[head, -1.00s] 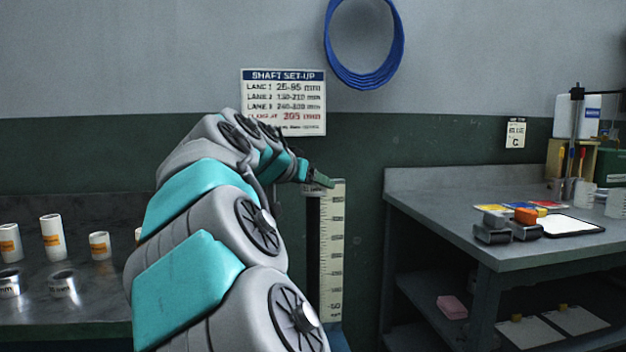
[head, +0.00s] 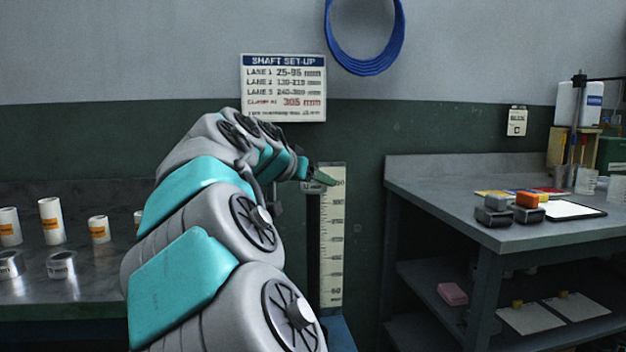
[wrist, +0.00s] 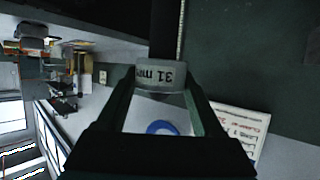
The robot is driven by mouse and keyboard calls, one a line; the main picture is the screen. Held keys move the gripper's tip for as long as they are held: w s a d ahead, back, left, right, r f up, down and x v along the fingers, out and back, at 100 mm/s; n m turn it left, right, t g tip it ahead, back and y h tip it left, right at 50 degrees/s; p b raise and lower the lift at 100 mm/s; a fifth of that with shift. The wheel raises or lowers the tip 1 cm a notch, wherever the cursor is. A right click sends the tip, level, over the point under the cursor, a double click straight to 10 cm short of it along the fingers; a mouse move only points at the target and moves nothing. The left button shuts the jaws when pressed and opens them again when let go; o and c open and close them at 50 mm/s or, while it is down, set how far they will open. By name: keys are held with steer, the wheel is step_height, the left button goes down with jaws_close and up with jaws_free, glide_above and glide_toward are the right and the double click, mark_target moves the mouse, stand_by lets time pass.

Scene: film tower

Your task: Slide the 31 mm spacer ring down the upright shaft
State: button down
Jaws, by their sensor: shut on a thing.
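The spacer ring (wrist: 160,76), pale with a "31 mm" label, sits between the two fingers of my gripper (wrist: 162,88), which is shut on it. The upright shaft (wrist: 163,30) is a dark bar running from the ring to the top edge of the wrist view, in line with it. In the head view my gripper (head: 318,182) is beside the upper end of the shaft (head: 313,245), a little below the top of the white scale (head: 331,240). The ring appears to be around the shaft; its bore is hidden.
A bench with white and metal rings (head: 61,265) is at left. A grey table (head: 430,200) with blocks and a white sheet stands at right. A set-up sign (head: 283,88) and a blue hoop (head: 365,65) hang on the wall behind.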

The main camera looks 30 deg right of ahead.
mark_target(310, 268)
step_height(310, 268, down, 21)
steer(key=b, duration=1.4)
steer(key=shift+r+b, duration=0.2)
steer(key=shift+b, duration=0.15)
steer(key=shift+a+f, duration=0.1)
steer(key=shift+f, duration=6.75)
jaws_free()
steer(key=shift+s, duration=0.1)
steer(key=v, duration=0.7)
steer(key=shift+s+a+r, duration=0.15)
steer(key=shift+s+a, duration=0.05)
steer(key=shift+a, duration=0.1)
